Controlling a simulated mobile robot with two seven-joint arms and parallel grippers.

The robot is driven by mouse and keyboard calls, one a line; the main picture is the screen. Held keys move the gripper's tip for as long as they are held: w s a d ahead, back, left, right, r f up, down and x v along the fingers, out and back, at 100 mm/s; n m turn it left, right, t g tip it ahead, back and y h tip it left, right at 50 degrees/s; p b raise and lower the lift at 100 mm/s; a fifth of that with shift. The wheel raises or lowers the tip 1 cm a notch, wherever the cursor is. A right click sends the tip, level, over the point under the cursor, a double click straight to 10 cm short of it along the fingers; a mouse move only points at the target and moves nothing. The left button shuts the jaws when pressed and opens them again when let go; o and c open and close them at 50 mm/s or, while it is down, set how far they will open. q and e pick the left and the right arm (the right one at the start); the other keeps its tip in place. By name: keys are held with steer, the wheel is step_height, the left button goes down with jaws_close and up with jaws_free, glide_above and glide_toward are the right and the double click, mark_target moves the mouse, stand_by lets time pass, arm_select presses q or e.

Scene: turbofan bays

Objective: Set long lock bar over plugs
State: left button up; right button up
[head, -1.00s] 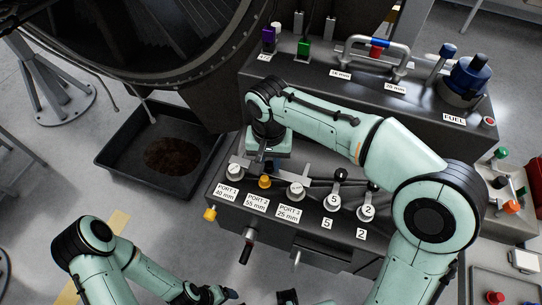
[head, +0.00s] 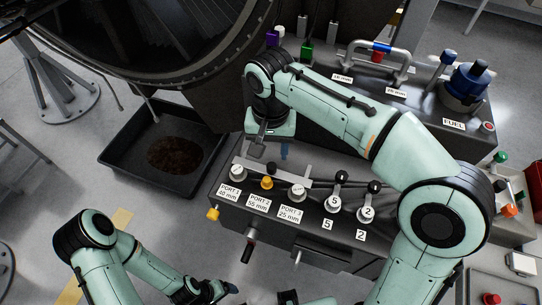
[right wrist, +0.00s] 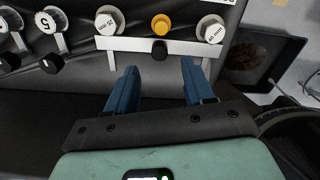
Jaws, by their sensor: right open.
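The long lock bar (head: 262,170), pale metal with bent ends, lies along the row of three plugs on the bench. It also shows in the right wrist view (right wrist: 180,47), with a black knob (right wrist: 159,50) at its middle. The plugs are a white one (head: 237,172) at port 1, an orange one (head: 267,182) at port 2 and a white one (head: 297,192) at port 3. My right gripper (right wrist: 154,88) is open and empty, its blue fingers apart from the bar on its far side. My left gripper (head: 230,289) is partly seen at the bottom edge; its jaw state is unclear.
Two numbered dark-knobbed levers (head: 335,200) stand right of the plugs. A raised rear shelf (head: 340,100) carries a pipe handle (head: 378,52) and a blue fuel cap (head: 472,80). A black tray (head: 120,165) lies on the floor at left.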

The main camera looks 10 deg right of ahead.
arm_select(q)
steer(key=shift+w+r+p, duration=0.6)
steer(key=shift+w+r, duration=0.2)
steer(key=shift+r, duration=0.2)
arm_select(e)
step_height(320, 180, up, 6)
steer(key=shift+r, duration=0.25)
arm_select(q)
steer(key=shift+s, duration=0.1)
